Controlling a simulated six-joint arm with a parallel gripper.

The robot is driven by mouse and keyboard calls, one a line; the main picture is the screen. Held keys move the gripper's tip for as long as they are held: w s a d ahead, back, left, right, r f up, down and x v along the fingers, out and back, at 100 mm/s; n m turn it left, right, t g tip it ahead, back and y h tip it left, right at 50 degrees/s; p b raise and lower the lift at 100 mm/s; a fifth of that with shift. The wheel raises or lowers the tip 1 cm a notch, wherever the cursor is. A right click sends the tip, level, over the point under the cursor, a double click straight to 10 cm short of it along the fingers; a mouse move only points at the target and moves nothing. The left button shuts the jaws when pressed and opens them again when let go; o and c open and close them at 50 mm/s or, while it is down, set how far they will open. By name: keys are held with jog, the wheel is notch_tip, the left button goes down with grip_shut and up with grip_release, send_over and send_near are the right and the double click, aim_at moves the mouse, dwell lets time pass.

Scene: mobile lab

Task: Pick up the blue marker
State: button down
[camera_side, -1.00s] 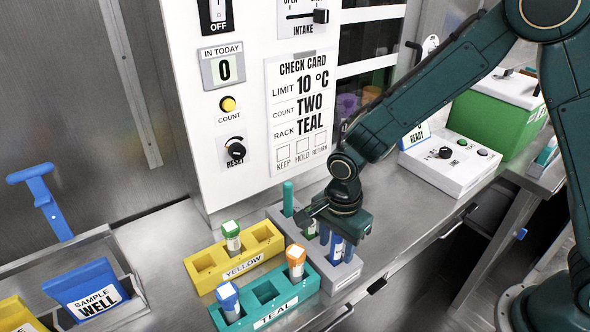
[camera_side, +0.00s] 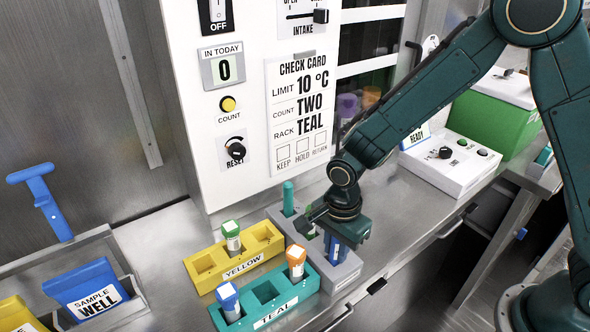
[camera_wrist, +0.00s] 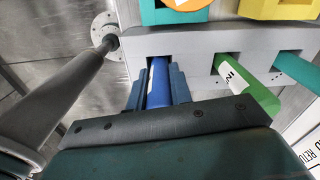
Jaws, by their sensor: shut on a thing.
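The blue marker (camera_wrist: 159,78) stands in a slot of the grey holder (camera_wrist: 190,48) in the wrist view, its lower end hidden in the slot. My gripper (camera_wrist: 158,92) has one finger on each side of the marker and is shut on it. In the side view my gripper (camera_side: 334,252) is low over the front end of the grey holder (camera_side: 346,268), and it hides most of the marker.
A green marker (camera_wrist: 247,88) and a teal marker (camera_wrist: 297,70) stand in the other slots. Beside the holder are a teal rack (camera_side: 265,307) and a yellow rack (camera_side: 215,268) with capped tubes. A white cabinet stands behind.

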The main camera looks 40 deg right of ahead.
jog(key=shift+r, duration=0.1)
notch_tip(320, 180, up, 20)
dwell(1.0)
dwell(0.6)
jog(key=w+a+n, duration=0.2)
jog(key=a+n, duration=0.7)
jog(key=a, duration=1.2)
jog(key=shift+a+f, duration=0.3)
jog(key=shift+a, duration=0.1)
